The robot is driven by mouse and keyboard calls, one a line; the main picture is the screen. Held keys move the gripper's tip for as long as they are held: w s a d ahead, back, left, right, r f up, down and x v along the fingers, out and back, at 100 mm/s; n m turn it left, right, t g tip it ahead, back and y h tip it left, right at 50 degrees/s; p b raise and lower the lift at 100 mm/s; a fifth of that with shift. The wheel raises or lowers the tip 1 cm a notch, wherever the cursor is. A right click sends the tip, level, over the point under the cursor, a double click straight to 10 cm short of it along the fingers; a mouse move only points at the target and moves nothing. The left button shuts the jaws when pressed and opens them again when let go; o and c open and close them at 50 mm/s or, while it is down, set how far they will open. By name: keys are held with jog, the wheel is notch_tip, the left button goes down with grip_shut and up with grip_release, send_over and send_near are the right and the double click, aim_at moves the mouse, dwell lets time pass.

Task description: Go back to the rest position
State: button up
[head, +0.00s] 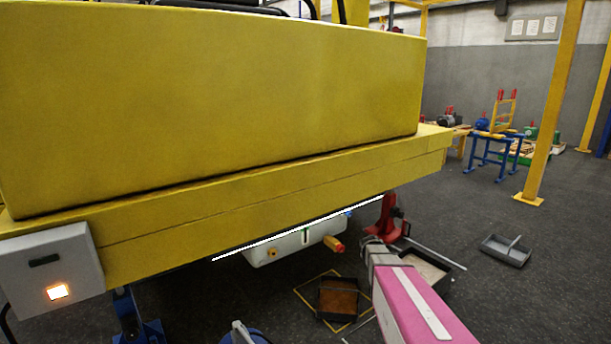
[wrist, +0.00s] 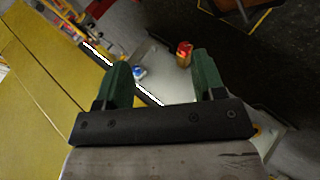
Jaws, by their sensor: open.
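My gripper (wrist: 160,68) shows in the wrist view with its two green fingers spread apart and nothing between them. In the head view my pink and grey arm reaches in from the lower right, and its end is beside the boom's underside. A white box (head: 295,243) sits under the yellow boom (head: 220,90). A red and yellow knob (head: 334,244) sticks out from the box. In the wrist view the white box (wrist: 172,82) lies beyond the fingers, with the knob (wrist: 184,54) and a blue part (wrist: 139,72). I cannot tell the exact gap to the box.
A red stand (head: 385,218) is close behind my arm's end. A brown-filled tray (head: 338,298) and a grey divided tray (head: 505,250) are on the floor. A grey box with a lit button (head: 50,270) is at the left. Dark floor at right is mostly clear.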

jog(key=s+a+m+g+y, duration=0.1)
jog(key=s+a+m+g, duration=0.2)
jog(key=s, duration=0.6)
jog(key=s+a+r+m+g+y, duration=0.1)
jog(key=s+a+m+g, duration=0.2)
jog(key=s, duration=0.7)
jog(key=s+a+r+m+g+y, duration=0.1)
jog(key=s+a+m+g, duration=0.1)
jog(key=s, duration=0.8)
jog(key=shift+a+m+g, duration=0.4)
jog(key=shift+a+m, duration=0.3)
jog(key=shift+a, duration=0.3)
